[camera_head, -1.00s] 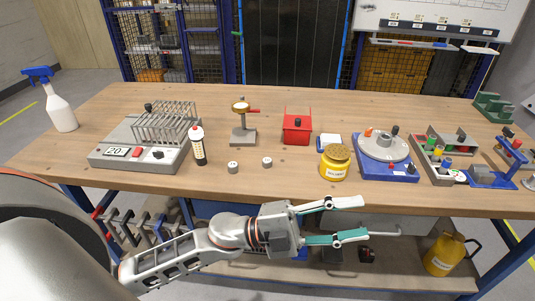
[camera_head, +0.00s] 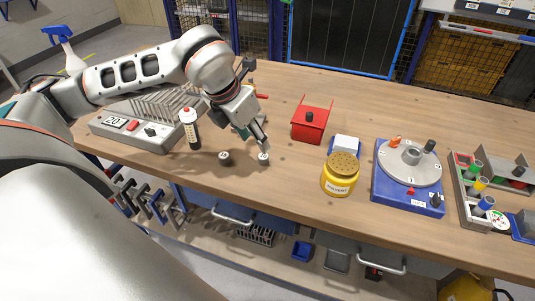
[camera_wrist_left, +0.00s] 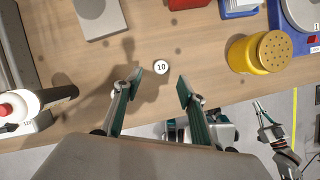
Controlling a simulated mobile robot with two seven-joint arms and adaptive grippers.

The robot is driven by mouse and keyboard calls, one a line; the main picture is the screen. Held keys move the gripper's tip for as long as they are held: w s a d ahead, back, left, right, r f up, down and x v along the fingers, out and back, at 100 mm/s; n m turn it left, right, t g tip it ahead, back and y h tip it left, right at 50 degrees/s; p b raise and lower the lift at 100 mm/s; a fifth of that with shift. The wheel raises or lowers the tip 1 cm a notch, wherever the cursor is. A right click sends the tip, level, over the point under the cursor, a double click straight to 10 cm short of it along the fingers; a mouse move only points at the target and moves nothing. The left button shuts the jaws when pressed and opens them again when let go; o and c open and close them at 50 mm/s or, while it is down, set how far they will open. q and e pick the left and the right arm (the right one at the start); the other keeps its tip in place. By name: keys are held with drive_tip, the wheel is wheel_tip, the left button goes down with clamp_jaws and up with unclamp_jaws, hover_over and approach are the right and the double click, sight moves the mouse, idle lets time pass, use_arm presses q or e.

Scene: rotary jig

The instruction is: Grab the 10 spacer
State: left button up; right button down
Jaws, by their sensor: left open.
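The 10 spacer is a small white disc marked 10 (camera_wrist_left: 161,67) on the wooden bench in the left wrist view. In the head view a small white spacer (camera_head: 263,157) sits just below my left gripper (camera_head: 256,142). In the left wrist view my left gripper (camera_wrist_left: 160,76) is open and empty, its two fingers apart with the disc beyond and between their tips. A second small spacer (camera_head: 225,158) stands to the left in the head view, in shadow. What looks like my right gripper (camera_wrist_left: 272,130) shows at the lower right of the wrist view, its jaws unclear.
A white bottle with a red cap (camera_head: 190,130) stands left of the spacers, before a grey rack unit (camera_head: 140,140). A red box (camera_head: 310,122), yellow solvent jar (camera_head: 340,178) and blue rotary jig (camera_head: 408,195) stand to the right. Bench around the spacers is clear.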

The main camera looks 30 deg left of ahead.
sight(263, 156)
use_arm(q)
drive_tip(key=shift+x, duration=3.85)
drive_tip(key=shift+d, duration=0.15)
clamp_jaws()
